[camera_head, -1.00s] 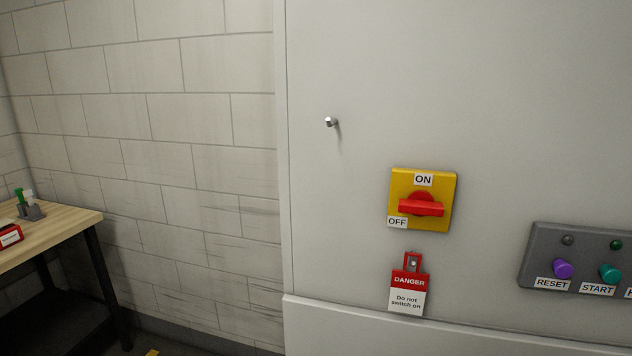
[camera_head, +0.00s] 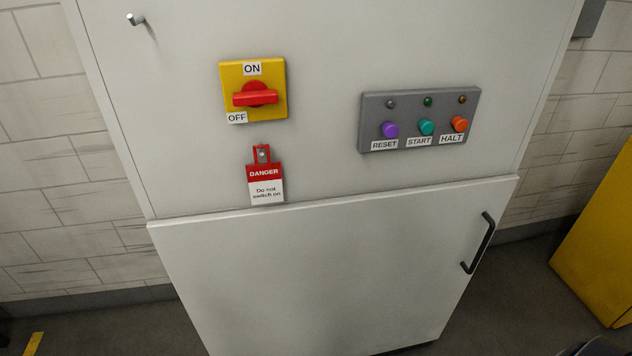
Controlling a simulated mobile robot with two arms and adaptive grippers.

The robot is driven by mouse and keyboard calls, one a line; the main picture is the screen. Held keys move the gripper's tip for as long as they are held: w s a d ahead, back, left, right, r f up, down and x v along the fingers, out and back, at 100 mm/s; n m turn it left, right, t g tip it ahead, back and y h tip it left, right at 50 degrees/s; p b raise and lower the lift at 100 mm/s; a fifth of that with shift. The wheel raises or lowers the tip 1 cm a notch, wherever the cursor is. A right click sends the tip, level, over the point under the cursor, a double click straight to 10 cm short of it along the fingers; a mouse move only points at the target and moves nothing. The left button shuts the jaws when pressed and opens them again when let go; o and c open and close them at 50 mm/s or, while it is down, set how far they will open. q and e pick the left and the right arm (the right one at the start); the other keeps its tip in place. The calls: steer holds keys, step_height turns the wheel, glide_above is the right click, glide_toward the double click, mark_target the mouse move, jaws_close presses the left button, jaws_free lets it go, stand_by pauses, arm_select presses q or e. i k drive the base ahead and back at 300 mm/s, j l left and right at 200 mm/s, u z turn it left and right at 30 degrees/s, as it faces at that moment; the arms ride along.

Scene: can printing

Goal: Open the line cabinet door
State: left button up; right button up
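The line cabinet (camera_head: 330,40) is a tall pale grey box in the middle of the head view. Its lower door (camera_head: 320,265) is a flat panel that looks shut. A black vertical bar handle (camera_head: 478,243) sits near the door's right edge. Above the door are a yellow switch plate with a red rotary handle (camera_head: 256,97) lying level, and a red and white danger tag (camera_head: 266,182) hanging below it.
A grey button panel (camera_head: 420,119) with RESET, START and HALT buttons is on the upper front. A small metal peg (camera_head: 136,19) sticks out at the upper left. A yellow box-like object (camera_head: 600,240) stands at the right. Floor between it and the cabinet looks clear.

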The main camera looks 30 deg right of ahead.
mark_target(378, 271)
steer(key=z, duration=1.2)
